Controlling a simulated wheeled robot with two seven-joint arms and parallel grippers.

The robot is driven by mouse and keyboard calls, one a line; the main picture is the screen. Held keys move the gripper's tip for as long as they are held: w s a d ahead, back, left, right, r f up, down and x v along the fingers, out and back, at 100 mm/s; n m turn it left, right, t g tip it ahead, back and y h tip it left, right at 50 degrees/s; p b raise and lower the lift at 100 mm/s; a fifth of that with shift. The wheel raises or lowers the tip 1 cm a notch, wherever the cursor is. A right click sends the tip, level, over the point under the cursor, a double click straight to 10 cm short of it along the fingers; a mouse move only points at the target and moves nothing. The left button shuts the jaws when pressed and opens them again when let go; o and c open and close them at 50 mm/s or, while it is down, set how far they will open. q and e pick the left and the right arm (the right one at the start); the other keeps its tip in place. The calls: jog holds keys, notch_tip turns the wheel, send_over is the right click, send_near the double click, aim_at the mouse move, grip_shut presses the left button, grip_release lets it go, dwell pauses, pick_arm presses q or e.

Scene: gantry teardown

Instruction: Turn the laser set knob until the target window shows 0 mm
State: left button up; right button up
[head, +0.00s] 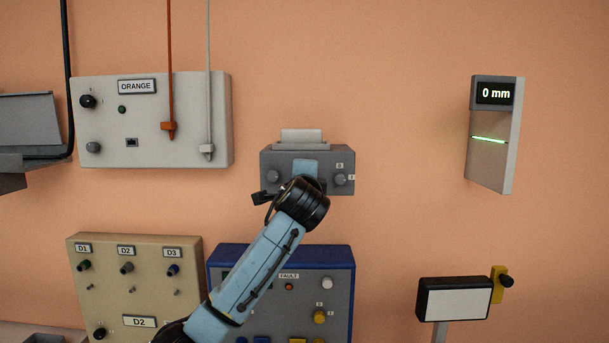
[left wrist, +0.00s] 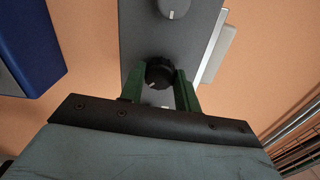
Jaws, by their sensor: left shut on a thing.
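The target window (head: 495,93) at the upper right reads 0 mm, above a green laser line (head: 488,140) on a pale wall unit. A grey control box (head: 323,160) hangs mid-wall, with my left arm in front of its middle. In the left wrist view a black knob (left wrist: 159,72) with a pale pointer mark sits between the green fingers of my left gripper (left wrist: 160,84), which is shut on it. In the head view this knob and the fingertips are hidden behind my wrist. My right gripper is not in view.
An ORANGE panel (head: 185,120) hangs to the left. A beige panel (head: 190,255) and a blue-framed panel (head: 345,262) are below. A blank white screen (head: 455,303) stands lower right.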

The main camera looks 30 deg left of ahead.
pick_arm(q)
jog(key=o, duration=1)
jog(key=shift+c, duration=0.2)
jog(key=shift+s, duration=0.1)
jog(key=b+v, duration=0.3)
jog(key=v, duration=1)
jog(key=shift+d, duration=0.15)
jog(key=shift+f, duration=0.1)
